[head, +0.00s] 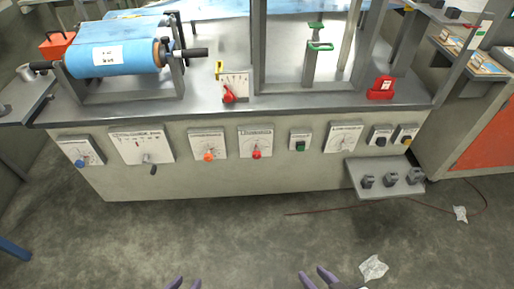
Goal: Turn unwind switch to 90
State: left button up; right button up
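The machine's front panel carries several switch plates, and their lettering is too small for me to tell which is the unwind switch. From the left they are a blue knob (80,163), a grey lever (149,158), an orange knob (209,156), a red knob (256,154), a green button (300,146) and a dial plate (344,137). My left gripper (185,284) and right gripper (318,279) show only purple fingertips at the bottom edge. Both have a gap between the fingertips, hold nothing visible and are well apart from the panel.
A blue film roll (112,58) sits on the bench top (205,101) at the upper left. A red-handled lever plate (234,86) stands on the bench. A pedal shelf (371,194) juts out at the right. Crumpled scraps (373,268) lie on the otherwise mostly clear floor.

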aim_at(256, 154)
jog(key=z, duration=0.05)
jog(key=k, duration=0.5)
jog(key=u, duration=0.65)
jog(key=i, duration=1.35)
jog(key=z, duration=0.65)
